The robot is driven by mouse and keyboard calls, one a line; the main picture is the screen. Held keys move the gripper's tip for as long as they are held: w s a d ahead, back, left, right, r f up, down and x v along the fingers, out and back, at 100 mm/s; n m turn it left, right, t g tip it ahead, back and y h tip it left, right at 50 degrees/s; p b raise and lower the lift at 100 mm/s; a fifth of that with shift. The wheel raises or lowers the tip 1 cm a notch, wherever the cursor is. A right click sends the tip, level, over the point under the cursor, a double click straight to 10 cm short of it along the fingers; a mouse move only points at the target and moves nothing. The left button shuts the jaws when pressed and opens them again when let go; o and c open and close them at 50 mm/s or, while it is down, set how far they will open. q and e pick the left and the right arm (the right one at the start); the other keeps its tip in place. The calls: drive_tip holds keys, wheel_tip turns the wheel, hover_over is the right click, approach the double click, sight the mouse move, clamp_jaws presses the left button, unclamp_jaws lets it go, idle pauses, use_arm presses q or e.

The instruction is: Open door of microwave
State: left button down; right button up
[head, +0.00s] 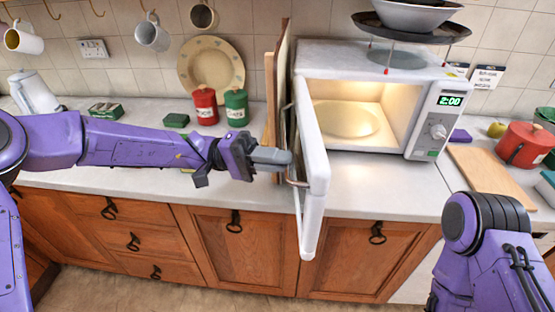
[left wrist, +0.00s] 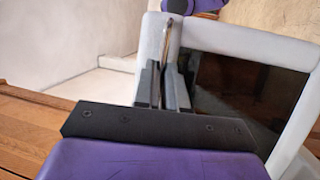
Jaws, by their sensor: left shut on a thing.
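The white microwave (head: 438,112) stands on the counter at the back right in the head view. Its door (head: 314,165) is swung wide open toward the front, and the lit inside with a round turntable (head: 345,118) shows. My left gripper (head: 288,158) is at the door's outer side, shut on the metal door handle (head: 297,182). In the left wrist view the fingers (left wrist: 164,88) close around the handle (left wrist: 168,42), with the door's dark window (left wrist: 240,88) beside them. My right arm shows at the lower right, but its gripper is out of view.
Wooden boards (head: 270,95) stand upright just behind the door's left side. Red (head: 205,106) and green (head: 236,107) canisters and a plate (head: 211,62) are farther left. A bowl stand (head: 411,25) sits on the microwave. A cutting board (head: 490,172) and red pot (head: 523,146) lie right.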

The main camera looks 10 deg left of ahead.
use_arm(q)
drive_tip(key=shift+r, duration=0.1)
drive_tip(key=c, duration=1.2)
unclamp_jaws()
drive_tip(key=shift+w, duration=0.1)
drive_tip(key=b+v, duration=0.4)
drive_tip(key=v, duration=0.6)
drive_tip(key=shift+a, duration=0.2)
